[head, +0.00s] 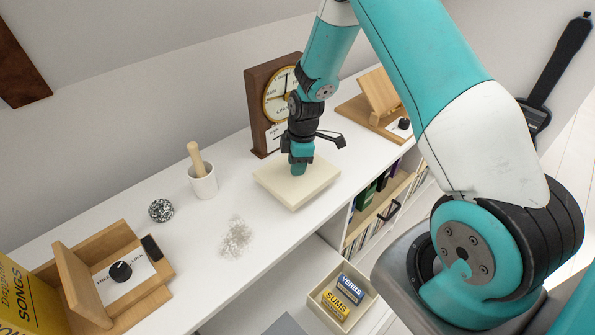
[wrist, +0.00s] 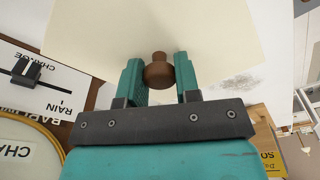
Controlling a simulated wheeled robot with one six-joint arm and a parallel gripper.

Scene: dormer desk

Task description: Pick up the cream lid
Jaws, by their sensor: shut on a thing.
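The cream lid (head: 297,188) is a flat square slab at the middle of the white desk top in the head view. It fills the upper part of the wrist view (wrist: 160,25). A brown knob (wrist: 158,70) stands on it. My gripper (wrist: 159,78) is shut on this knob, one teal finger on each side. In the head view my gripper (head: 298,170) points down at the lid and hides the knob. I cannot tell whether the lid rests on the desk or is slightly raised, nor what is under it.
A barometer clock (head: 272,103) stands close behind the lid. A white mortar with a pestle (head: 203,180), a speckled ball (head: 161,210) and a pale scattered heap (head: 236,238) lie to the left. Wooden stands occupy both ends. The desk's front edge is near the lid.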

